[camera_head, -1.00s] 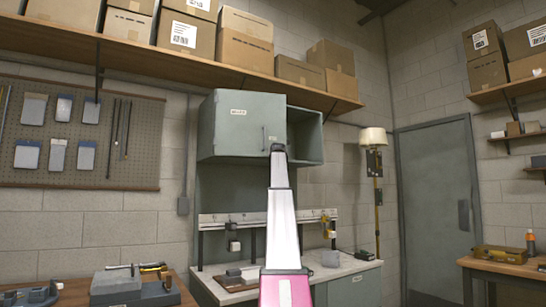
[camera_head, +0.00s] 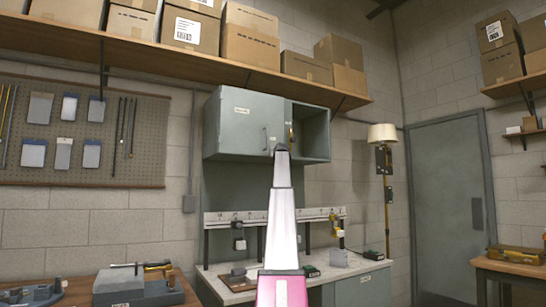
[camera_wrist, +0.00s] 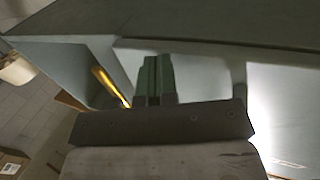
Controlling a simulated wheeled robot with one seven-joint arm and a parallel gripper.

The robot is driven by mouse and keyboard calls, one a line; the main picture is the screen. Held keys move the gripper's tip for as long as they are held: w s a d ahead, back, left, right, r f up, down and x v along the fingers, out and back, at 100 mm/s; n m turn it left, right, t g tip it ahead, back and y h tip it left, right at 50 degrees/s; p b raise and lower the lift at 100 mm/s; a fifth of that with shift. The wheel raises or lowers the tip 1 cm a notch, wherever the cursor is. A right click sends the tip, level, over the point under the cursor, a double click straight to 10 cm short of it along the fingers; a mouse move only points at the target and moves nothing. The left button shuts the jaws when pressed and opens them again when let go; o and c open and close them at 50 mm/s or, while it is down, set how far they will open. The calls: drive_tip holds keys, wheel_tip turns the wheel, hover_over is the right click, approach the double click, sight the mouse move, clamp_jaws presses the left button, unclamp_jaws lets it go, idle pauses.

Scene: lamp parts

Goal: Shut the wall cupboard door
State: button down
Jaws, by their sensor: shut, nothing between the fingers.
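The grey wall cupboard (camera_head: 316,133) hangs under the long shelf. My gripper (camera_head: 281,148) is shut and empty, overlapping the lower part of the door's free edge in the head view; contact cannot be told there. In the wrist view the closed fingers (camera_wrist: 154,72) point at the pale grey cupboard panels, close to an edge. Which panel is the door is hard to tell there.
A brass-coloured thing (camera_head: 291,135) shows inside the cupboard. Boxes (camera_head: 250,35) stand on the shelf (camera_head: 190,62) above. The workbench (camera_head: 350,267) lies below with small items. A floor lamp (camera_head: 383,135) stands to the right of the cupboard.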

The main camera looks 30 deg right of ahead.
drive_tip(key=shift+w+d+r, duration=0.15)
drive_tip(key=shift+w+r, duration=0.05)
drive_tip(key=shift+w, duration=0.55)
drive_tip(key=shift+w+r, duration=0.15)
drive_tip(key=shift+w, duration=0.05)
drive_tip(key=shift+s, duration=0.15)
drive_tip(key=s+a, duration=0.1)
drive_tip(key=s, duration=1.4)
drive_tip(key=shift+a+f, duration=0.2)
drive_tip(key=shift+f, duration=0.15)
